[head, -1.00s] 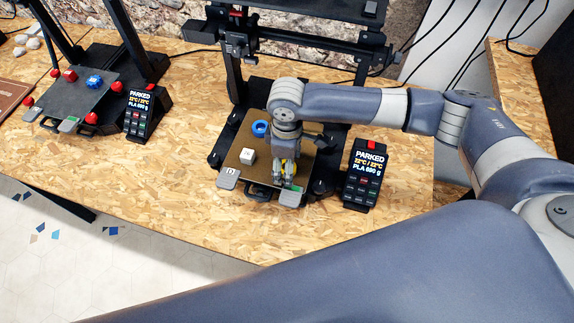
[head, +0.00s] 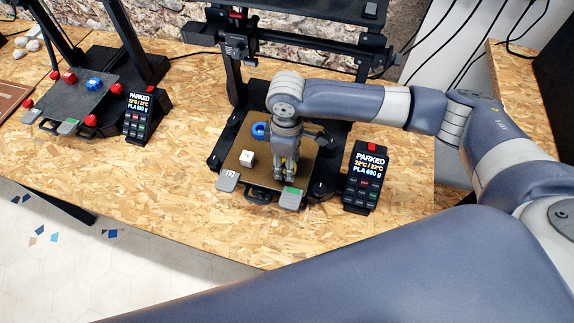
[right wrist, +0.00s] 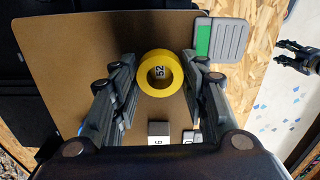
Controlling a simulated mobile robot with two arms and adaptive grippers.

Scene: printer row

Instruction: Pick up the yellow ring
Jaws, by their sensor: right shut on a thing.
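The yellow ring (right wrist: 146,83) lies on the brown print bed of the right printer, with the number 52 showing in its middle. My right gripper (right wrist: 163,80) is shut on it, one finger on each side. In the head view my right gripper (head: 285,174) points down over the bed and hides most of the ring; only bits of yellow show. My left gripper (right wrist: 291,54) is at the right edge of the right wrist view, over the floor, its small fingers apart and empty. It is not in the head view.
A white cube (head: 247,158) and a blue ring (head: 259,130) share the brown bed (head: 238,179). The printer's gantry (head: 300,40) stands behind, and a control panel (head: 364,180) reading PARKED stands to the right. Another printer bed (head: 70,100) with red and blue pieces is at left.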

